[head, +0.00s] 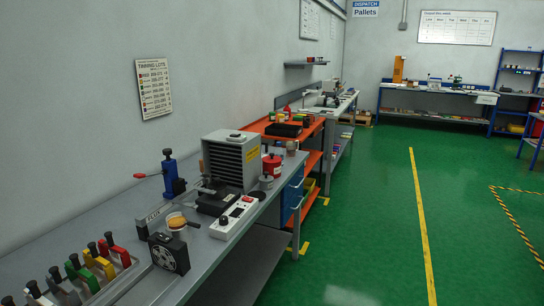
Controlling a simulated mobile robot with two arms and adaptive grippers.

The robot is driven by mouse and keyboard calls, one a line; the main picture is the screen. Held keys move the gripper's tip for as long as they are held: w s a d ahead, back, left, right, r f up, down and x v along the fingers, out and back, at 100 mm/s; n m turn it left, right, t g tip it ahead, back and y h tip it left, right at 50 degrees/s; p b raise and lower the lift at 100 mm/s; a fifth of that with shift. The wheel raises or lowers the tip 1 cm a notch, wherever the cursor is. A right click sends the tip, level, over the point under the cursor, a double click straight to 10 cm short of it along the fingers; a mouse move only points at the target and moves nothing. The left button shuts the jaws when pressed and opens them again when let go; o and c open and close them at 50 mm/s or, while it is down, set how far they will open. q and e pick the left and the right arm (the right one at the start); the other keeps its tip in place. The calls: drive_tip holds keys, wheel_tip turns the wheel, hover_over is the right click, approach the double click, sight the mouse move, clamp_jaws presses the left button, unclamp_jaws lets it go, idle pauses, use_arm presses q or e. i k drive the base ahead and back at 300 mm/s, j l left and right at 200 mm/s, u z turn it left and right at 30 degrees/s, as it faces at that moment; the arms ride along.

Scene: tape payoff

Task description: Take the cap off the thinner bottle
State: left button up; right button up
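I cannot pick out the thinner bottle for certain at this distance. A red container (272,165) with a dark top stands at the far end of the grey bench (95,215), right of the grey ventilated box; it may be the bottle. I cannot make out its cap or label. A small grey container (266,182) stands in front of it. Neither of my grippers is in view.
The bench holds a grey ventilated box (231,158), blue press (172,178), white switch box (234,217), black fan unit (169,254) and several coloured-handled tools (98,262). An orange bench (262,127) stands beyond. Green floor (370,220) is clear on the right.

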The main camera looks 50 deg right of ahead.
sight(279, 151)
drive_tip(key=z, duration=1.65)
drive_tip(key=i+l+u, duration=0.2)
drive_tip(key=i+l, duration=0.15)
drive_tip(key=i, duration=0.2)
